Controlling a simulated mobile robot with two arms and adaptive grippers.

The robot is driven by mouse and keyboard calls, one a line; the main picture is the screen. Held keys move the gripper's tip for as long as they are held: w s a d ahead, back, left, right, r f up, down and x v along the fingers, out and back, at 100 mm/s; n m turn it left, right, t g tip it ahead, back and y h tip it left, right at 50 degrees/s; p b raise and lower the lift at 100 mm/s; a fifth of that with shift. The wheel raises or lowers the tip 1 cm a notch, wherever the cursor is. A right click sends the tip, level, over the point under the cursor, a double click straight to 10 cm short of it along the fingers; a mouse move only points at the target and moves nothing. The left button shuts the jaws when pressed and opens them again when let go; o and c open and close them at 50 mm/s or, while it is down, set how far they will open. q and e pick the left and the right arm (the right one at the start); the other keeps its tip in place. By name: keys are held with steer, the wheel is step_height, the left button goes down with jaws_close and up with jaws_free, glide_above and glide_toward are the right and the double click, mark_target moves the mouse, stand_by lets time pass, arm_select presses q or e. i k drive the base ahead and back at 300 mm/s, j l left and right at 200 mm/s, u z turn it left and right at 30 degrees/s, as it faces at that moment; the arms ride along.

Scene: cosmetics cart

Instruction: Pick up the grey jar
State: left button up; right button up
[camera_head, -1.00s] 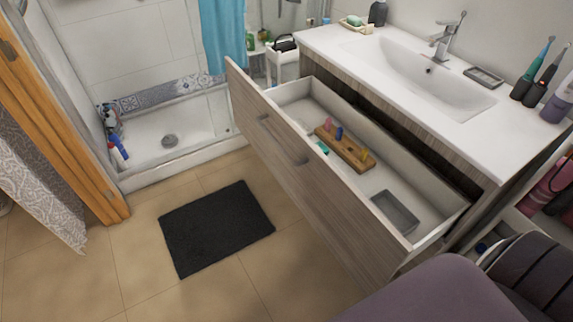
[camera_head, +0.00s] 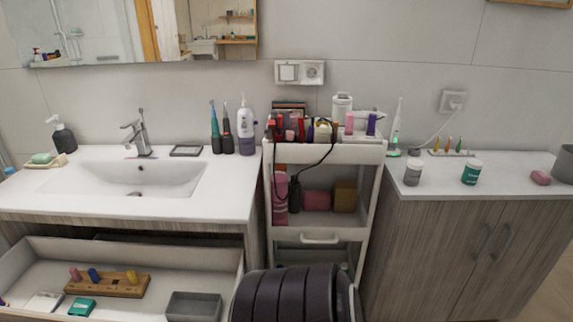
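A small grey jar (camera_head: 412,174) with a pale label stands upright on the left part of the right-hand cabinet top, near its front edge.
A white cart (camera_head: 330,153) with bottles and cosmetics stands left of the cabinet (camera_head: 425,190). An open drawer (camera_head: 130,250) juts out under the sink counter. A dark ribbed object (camera_head: 288,298) stands before the cart. A pink soap (camera_head: 540,178) lies farther right.

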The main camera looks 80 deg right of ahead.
mark_target(414, 170)
steer(key=z, duration=3.5)
